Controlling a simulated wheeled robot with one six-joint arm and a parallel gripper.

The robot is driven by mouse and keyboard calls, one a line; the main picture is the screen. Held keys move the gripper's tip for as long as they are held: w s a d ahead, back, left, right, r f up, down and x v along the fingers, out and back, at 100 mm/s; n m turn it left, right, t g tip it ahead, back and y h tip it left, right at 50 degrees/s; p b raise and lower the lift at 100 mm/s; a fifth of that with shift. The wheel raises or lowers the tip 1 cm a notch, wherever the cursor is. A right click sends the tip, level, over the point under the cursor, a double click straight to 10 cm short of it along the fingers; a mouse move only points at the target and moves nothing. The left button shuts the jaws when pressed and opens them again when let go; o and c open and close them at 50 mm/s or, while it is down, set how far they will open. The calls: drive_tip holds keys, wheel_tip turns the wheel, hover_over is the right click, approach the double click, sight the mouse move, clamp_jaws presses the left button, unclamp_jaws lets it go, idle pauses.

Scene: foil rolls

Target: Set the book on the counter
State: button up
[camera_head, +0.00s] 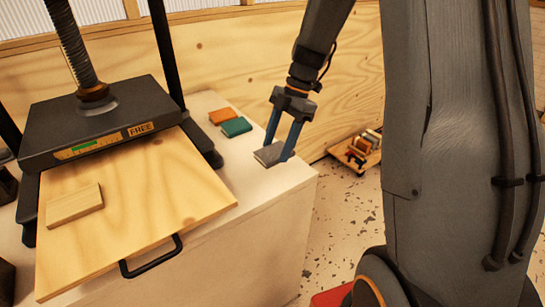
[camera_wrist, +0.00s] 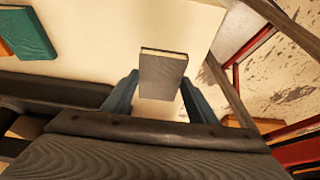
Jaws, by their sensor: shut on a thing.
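A grey book (camera_head: 268,154) with a pale page edge is between the blue fingers of my gripper (camera_head: 277,152), at the right end of the white counter (camera_head: 240,180). In the wrist view the grey book (camera_wrist: 163,72) lies between the two fingertips, its cover toward the camera, and the gripper (camera_wrist: 160,80) is shut on it. The book is low over the counter top; I cannot tell whether it touches. An orange book (camera_head: 222,116) and a teal book (camera_head: 236,127) lie flat on the counter, behind and left of the grey one.
A black press (camera_head: 95,115) stands left on the counter, with a wooden board (camera_head: 150,190) holding a pale wood block (camera_head: 75,204). A small cart of books (camera_head: 358,152) stands on the floor at right. The counter's right end is mostly clear.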

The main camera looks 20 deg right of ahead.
sight(278, 169)
drive_tip(key=shift+f+p, duration=0.55)
drive_tip(key=shift+f, duration=2)
drive_tip(key=shift+f, duration=0.15)
drive_tip(key=o, duration=1.1)
drive_tip(key=b+v, duration=0.3)
drive_tip(key=v, duration=0.8)
drive_tip(key=shift+s+a+f+m+t+h, duration=0.35)
drive_tip(key=shift+s+a+f+m+h, duration=0.75)
drive_tip(key=shift+s+m, duration=2.2)
drive_tip(key=shift+s+a+f+m+t+h, duration=0.6)
drive_tip(key=shift+s+f+m, duration=0.95)
drive_tip(key=shift+s+m, duration=1.75)
drive_tip(key=shift+s+a+f+m+t+h, duration=0.15)
drive_tip(key=shift+s+a+f+m+h, duration=0.7)
drive_tip(key=shift+s+m, duration=2.4)
